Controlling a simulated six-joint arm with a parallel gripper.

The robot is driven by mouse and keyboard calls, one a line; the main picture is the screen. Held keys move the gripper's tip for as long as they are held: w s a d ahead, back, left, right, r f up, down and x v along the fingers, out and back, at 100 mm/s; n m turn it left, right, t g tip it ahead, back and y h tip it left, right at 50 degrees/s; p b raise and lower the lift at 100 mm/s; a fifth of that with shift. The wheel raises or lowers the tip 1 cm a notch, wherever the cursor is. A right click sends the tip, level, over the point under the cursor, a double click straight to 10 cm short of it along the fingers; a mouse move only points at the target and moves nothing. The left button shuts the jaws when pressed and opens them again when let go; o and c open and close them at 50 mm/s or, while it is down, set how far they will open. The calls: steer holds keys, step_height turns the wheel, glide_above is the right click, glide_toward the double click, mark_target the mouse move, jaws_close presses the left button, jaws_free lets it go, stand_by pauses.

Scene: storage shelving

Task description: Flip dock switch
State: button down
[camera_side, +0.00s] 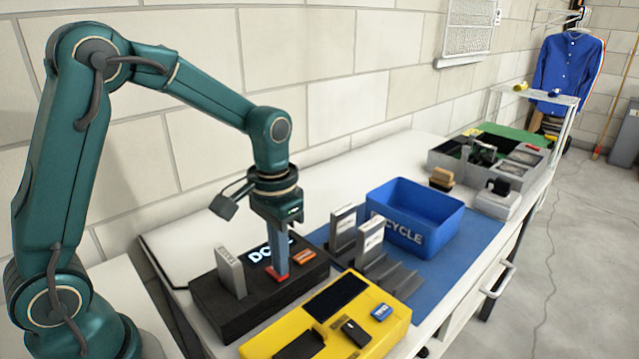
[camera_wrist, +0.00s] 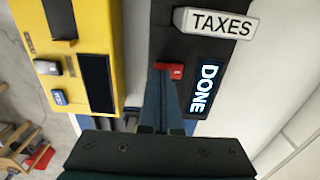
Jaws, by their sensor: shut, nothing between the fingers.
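The black dock (camera_side: 213,303) sits on the table with a grey block (camera_side: 230,271) standing in it, which reads TAXES in the wrist view (camera_wrist: 215,22). The dock's lit display (camera_wrist: 204,88) reads DONE and is partly hidden by my gripper in the side view. A small red switch (camera_wrist: 177,72) is on the dock beside the display; its red edge also shows in the side view (camera_side: 270,276). My gripper (camera_side: 277,272) points down with its fingers shut and empty, the tips at the red switch, seeming to touch it. The tips cover part of the switch.
A yellow device (camera_side: 265,345) with a dark screen lies in front of the dock. Grey upright blocks (camera_side: 343,229) stand in a dark rack to the right, near a blue bin (camera_side: 405,195) marked CYCLE. A grey tray (camera_side: 440,158) stands farther back.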

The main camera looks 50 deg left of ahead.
steer(key=shift+f, duration=0.35)
steer(key=shift+r, duration=3.55)
